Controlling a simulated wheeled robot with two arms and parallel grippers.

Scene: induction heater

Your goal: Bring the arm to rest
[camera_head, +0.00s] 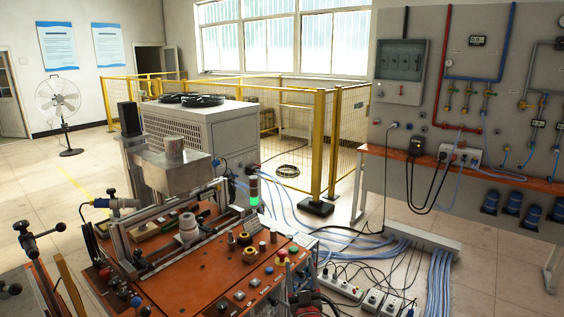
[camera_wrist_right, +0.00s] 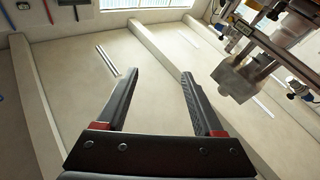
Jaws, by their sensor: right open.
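My right gripper (camera_wrist_right: 158,76) is open in the right wrist view, its two black fingers spread with nothing between them. My left gripper is not seen in either view.
The induction heater's orange console (camera_head: 205,290) with buttons fills the lower middle. A metal block (camera_head: 171,170) stands above it. Power strips (camera_head: 340,288) and blue cables (camera_head: 440,275) lie on the floor at right. A yellow fence (camera_head: 318,150) stands behind.

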